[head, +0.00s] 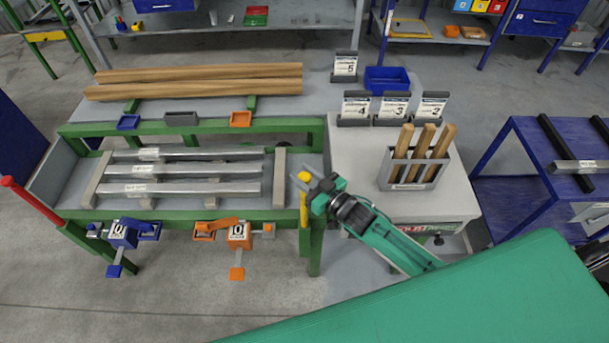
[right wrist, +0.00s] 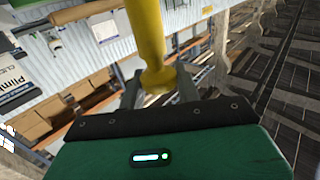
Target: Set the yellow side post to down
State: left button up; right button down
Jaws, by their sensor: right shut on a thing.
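The yellow side post (head: 303,212) stands roughly upright at the right front corner of the green runout table (head: 316,236). My right gripper (head: 311,184) is at the upper part of this post, with its jaws shut on it. In the right wrist view the yellow post (right wrist: 147,40) runs down between the two fingers of the gripper (right wrist: 159,88). The fingers partly hide the post's upper end in the head view. My left gripper is not in view.
A red post (head: 32,201) leans outward at the table's left. Metal bars (head: 185,188) lie on the table, with blue (head: 122,235) and orange (head: 238,233) clamps at its front. A grey side table (head: 345,160) bears a holder (head: 413,172) of wooden sticks.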

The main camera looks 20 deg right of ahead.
notch_tip(320, 180, down, 4)
jog(key=b, duration=0.2)
jog(key=shift+b, duration=0.3)
jog(key=c, duration=1)
grip_release()
jog(key=b+v, duration=0.3)
jog(key=v, duration=1)
jog(key=shift+s+d, duration=0.2)
jog(key=shift+s, duration=0.15)
